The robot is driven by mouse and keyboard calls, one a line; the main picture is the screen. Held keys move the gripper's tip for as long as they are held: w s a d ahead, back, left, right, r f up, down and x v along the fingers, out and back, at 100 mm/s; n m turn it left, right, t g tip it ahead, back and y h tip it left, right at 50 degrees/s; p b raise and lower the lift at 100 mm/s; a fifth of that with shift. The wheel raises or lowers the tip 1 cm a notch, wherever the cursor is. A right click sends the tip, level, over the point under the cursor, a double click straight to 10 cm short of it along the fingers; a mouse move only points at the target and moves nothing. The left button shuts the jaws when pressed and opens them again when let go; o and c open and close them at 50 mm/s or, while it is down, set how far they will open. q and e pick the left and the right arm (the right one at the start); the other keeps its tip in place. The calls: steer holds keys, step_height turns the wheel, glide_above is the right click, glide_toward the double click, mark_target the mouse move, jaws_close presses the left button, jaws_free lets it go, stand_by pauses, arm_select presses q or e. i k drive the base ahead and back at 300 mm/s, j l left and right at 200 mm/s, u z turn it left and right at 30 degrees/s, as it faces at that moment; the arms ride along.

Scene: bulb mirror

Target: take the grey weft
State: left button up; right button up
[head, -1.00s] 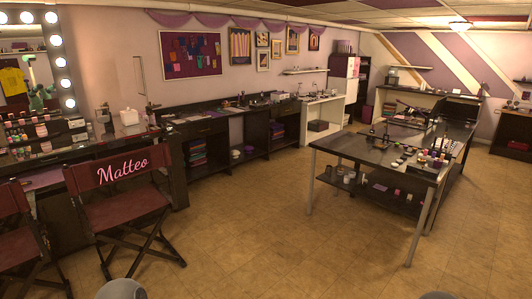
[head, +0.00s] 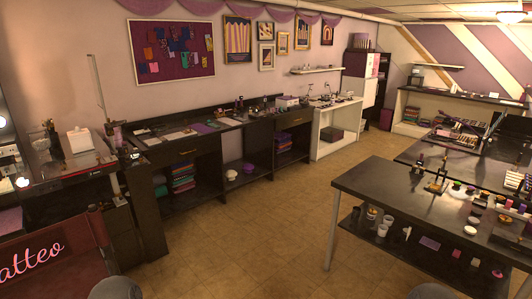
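I cannot make out a grey weft in the head view; several small things on the counters and tables are too small to tell apart. Neither of my grippers is in view. Only rounded grey parts of my own body show at the bottom edge.
A long dark counter (head: 158,157) with papers and small items runs along the wall. A dark table (head: 375,180) with bottles stands at right, cups on its shelf. A maroon chair (head: 75,262) stands at lower left. The tan floor (head: 250,235) between is clear.

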mark_target(236, 117)
steer(key=i+u, duration=0.1)
steer(key=i, duration=1.7)
steer(key=i+l+u, duration=0.15)
steer(key=i, duration=0.75)
steer(key=i+z, duration=0.1)
steer(key=i, duration=0.5)
steer(key=i+j+z, duration=0.15)
steer(key=i, duration=0.45)
steer(key=i+j+z, duration=0.1)
steer(key=i, duration=0.5)
steer(key=i+j+z, duration=0.1)
steer(key=i+j, duration=0.15)
steer(key=i, duration=0.3)
steer(key=i+l, duration=0.25)
steer(key=i, duration=0.3)
steer(key=i+l+u, duration=0.1)
steer(key=i+l, duration=0.15)
steer(key=i, duration=0.25)
steer(key=i+l, duration=0.3)
steer(key=i, duration=0.25)
steer(key=i+l+u, duration=0.2)
steer(key=u, duration=0.25)
steer(key=i+l+u, duration=0.2)
steer(key=u, duration=0.25)
steer(key=i+l+u, duration=0.1)
steer(key=l+u, duration=0.35)
steer(key=i+l+u, duration=0.1)
steer(key=l+u, duration=0.15)
steer(key=u, duration=0.2)
steer(key=l+u, duration=0.4)
